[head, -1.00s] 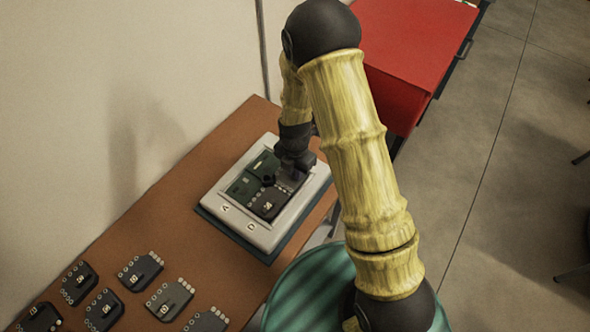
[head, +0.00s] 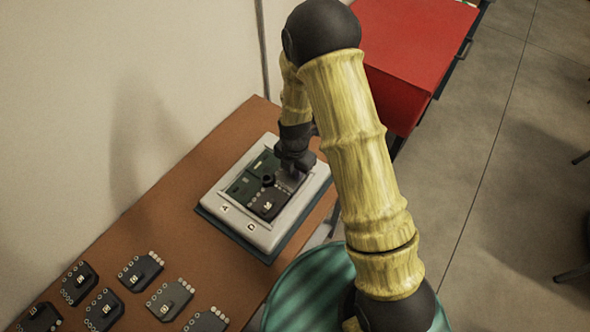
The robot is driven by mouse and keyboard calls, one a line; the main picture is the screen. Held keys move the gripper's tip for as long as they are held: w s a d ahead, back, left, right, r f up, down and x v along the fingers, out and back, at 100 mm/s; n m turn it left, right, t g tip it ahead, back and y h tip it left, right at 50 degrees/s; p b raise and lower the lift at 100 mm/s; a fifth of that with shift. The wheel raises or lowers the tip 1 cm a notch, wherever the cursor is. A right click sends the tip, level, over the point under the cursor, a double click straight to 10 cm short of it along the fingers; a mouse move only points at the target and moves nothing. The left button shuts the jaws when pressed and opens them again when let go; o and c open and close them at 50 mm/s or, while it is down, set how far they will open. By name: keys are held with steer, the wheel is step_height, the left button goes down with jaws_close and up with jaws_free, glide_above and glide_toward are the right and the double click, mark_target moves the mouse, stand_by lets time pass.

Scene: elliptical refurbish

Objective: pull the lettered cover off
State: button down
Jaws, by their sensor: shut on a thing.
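A white framed unit (head: 236,216) sits on a brown bench, with small letter tags, A and D among them, on its near rim. Inside it are dark green panels (head: 243,187), a dark cover with a white mark (head: 268,205), and a grey piece (head: 290,183) at the right. A round dark knob (head: 268,180) is at the middle. My gripper (head: 291,172) points down over the right part of the unit and is shut on the grey piece, which it partly hides. I cannot read a letter on that piece, nor tell whether it is lifted.
Several dark tagged modules (head: 136,270) lie on the brown bench (head: 165,215) at the near left. A wall borders the bench at the left. A red cabinet (head: 415,50) stands behind. A teal round thing (head: 308,285) is at the near right of the bench.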

stand_by(0.3)
step_height(320, 180, up, 17)
steer(key=p, duration=1.2)
steer(key=shift+p, duration=0.4)
stand_by(0.5)
